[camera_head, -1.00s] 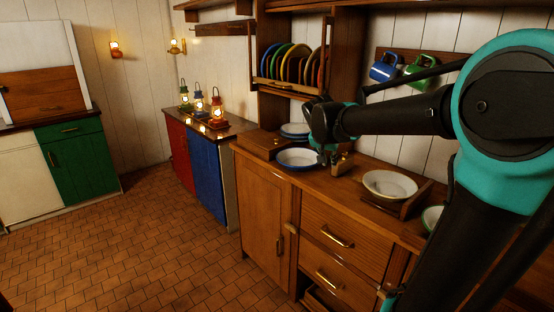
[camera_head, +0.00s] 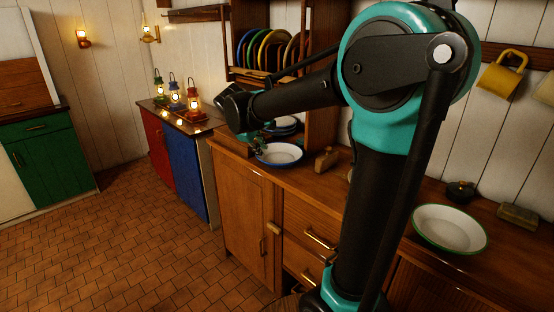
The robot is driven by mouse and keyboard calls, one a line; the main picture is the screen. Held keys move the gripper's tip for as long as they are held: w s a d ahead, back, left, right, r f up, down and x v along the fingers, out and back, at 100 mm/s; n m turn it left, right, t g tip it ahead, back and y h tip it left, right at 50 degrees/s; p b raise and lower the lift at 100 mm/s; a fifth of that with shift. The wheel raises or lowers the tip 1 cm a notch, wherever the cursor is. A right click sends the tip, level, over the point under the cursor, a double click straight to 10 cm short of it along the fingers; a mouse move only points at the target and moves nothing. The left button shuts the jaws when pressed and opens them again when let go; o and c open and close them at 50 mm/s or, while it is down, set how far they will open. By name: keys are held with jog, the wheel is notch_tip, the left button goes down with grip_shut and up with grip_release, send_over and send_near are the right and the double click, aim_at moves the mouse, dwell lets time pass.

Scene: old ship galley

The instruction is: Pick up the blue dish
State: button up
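A white dish with a blue rim (camera_head: 285,154) lies on the wooden counter below the plate rack. More dishes (camera_head: 285,124) are stacked behind it, partly hidden by my arm. My gripper (camera_head: 259,144) points down at the left rim of the blue-rimmed dish. It is small and dark here, and I cannot tell whether its fingers touch the rim or are open or shut. The dish still rests on the counter.
A plate rack (camera_head: 262,76) with several coloured plates stands above the counter. Lit lanterns (camera_head: 174,98) stand on the cabinet at the left. A green-rimmed dish (camera_head: 450,228) lies at the right. The tiled floor at the left is clear.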

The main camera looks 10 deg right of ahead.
aim_at(272, 163)
jog(key=x, duration=1.3)
jog(key=shift+d, duration=0.15)
grip_shut()
